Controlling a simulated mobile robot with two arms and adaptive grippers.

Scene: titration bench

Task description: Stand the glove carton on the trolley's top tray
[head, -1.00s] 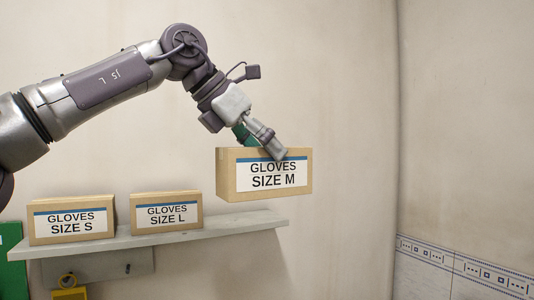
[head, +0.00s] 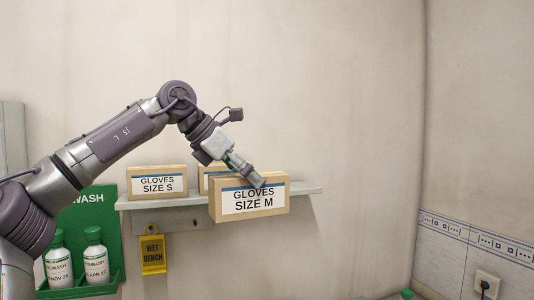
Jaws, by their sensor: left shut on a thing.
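My left gripper (head: 251,179) is shut on the top of a brown glove carton marked "GLOVES SIZE M" (head: 249,205). The carton hangs upright in front of the wall shelf, its label facing me. In the picture it covers part of the shelf and most of another carton behind it. The trolley and its top tray are not in view. My right gripper is not in view.
A "SIZE S" carton (head: 157,184) stands on the wall shelf (head: 306,190), with a mostly hidden carton (head: 206,172) beside it. A yellow "WET BENCH" sign (head: 153,255) hangs below. A green eyewash station (head: 106,215) holds bottles. A socket (head: 487,285) is low right.

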